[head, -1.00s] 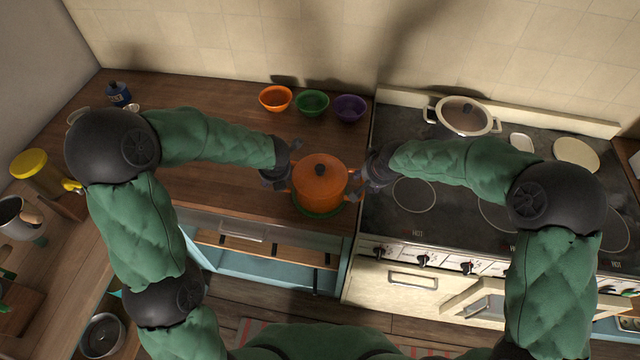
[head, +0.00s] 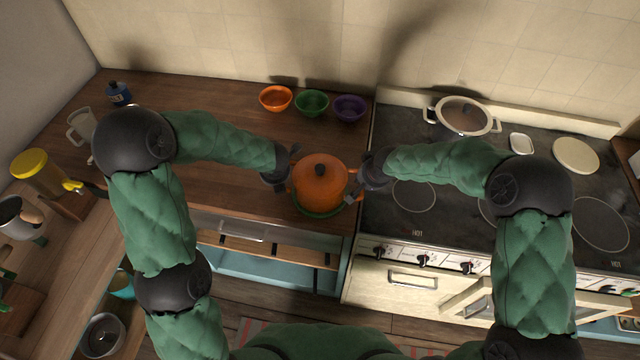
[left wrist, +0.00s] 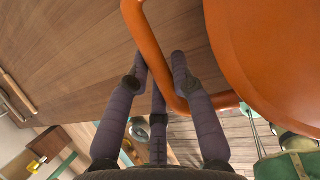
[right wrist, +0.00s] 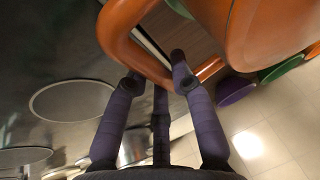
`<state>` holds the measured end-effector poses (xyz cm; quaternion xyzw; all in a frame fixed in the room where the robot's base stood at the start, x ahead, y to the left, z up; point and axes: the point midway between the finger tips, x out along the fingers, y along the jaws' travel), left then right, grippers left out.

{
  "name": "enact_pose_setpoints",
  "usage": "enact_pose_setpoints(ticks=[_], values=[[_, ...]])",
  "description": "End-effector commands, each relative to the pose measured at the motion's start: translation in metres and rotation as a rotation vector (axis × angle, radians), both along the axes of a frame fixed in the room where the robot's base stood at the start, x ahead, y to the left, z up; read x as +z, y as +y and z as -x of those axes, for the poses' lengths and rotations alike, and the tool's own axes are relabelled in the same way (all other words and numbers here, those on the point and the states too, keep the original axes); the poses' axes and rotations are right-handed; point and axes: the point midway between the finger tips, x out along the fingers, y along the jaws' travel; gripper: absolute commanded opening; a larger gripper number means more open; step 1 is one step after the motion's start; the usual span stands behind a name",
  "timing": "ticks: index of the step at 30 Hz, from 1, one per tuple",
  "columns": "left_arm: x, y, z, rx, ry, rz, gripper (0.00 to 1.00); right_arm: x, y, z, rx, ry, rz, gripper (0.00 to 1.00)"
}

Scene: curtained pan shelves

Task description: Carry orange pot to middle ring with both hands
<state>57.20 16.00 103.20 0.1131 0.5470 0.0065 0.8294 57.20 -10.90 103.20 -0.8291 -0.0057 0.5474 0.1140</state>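The orange pot (head: 320,185) with its lid on stands upright on a green mat (head: 318,212) at the right end of the wooden counter. My left gripper (head: 290,172) is at its left handle; in the left wrist view the fingers (left wrist: 158,72) are apart, with the orange handle (left wrist: 150,45) between them. My right gripper (head: 360,178) is at the right handle; in the right wrist view the fingers (right wrist: 155,75) are also apart around the handle (right wrist: 112,40). The middle ring (head: 487,210) on the black hob is partly hidden under my right arm.
A left ring (head: 413,195) and a right ring (head: 601,223) on the hob are bare. Orange, green and purple bowls (head: 349,108) stand behind the pot.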

Motion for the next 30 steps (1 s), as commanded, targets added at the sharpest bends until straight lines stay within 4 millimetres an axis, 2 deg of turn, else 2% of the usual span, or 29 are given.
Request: enact_pose_setpoints(ticks=[17,30], values=[[0.007,0.000,-0.001,-0.002,-0.002,-0.001,0.00,0.007,0.000,-0.001,0.001,-0.004,-0.001,0.00],[0.036,0.000,-0.001,-0.002,-0.003,0.000,0.00,0.037,0.000,-0.002,0.001,-0.005,-0.001,0.00]])
